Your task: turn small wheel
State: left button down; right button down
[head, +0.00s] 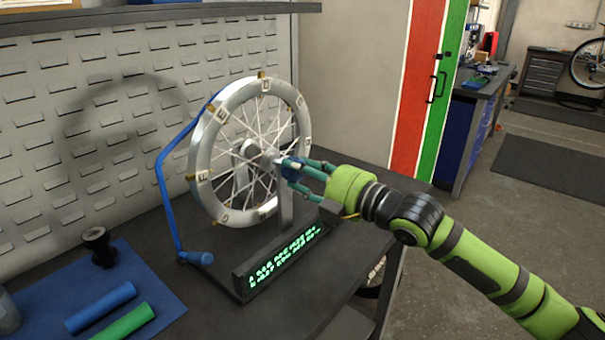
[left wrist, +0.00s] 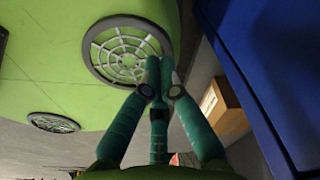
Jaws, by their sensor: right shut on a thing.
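A silver spoked wheel (head: 200,160) with lettered tiles and small brass-coloured pieces around its rim stands upright in a stand on the dark bench. A grey curved part shows behind the spokes; I cannot tell if it is a separate smaller wheel. My right gripper (head: 283,164) reaches in from the right, its teal fingers shut at the wheel's hub on the near side. The fingers hide most of what they hold. My left gripper (left wrist: 160,62) shows only in the left wrist view, its fingertips together and nothing visible between them.
A blue crank-like arm (head: 163,190) with a handle stands left of the wheel. A display with green characters (head: 282,262) sits in front. A blue mat (head: 120,278) holds blue and green rolls. The left wrist view shows a green surface with round grilles (left wrist: 125,52) and a blue panel (left wrist: 275,60).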

jog(key=shift+n, duration=0.7)
jog(key=c, duration=0.7)
grip_release()
jog(key=shift+o, duration=0.2)
jog(key=v, duration=1.2)
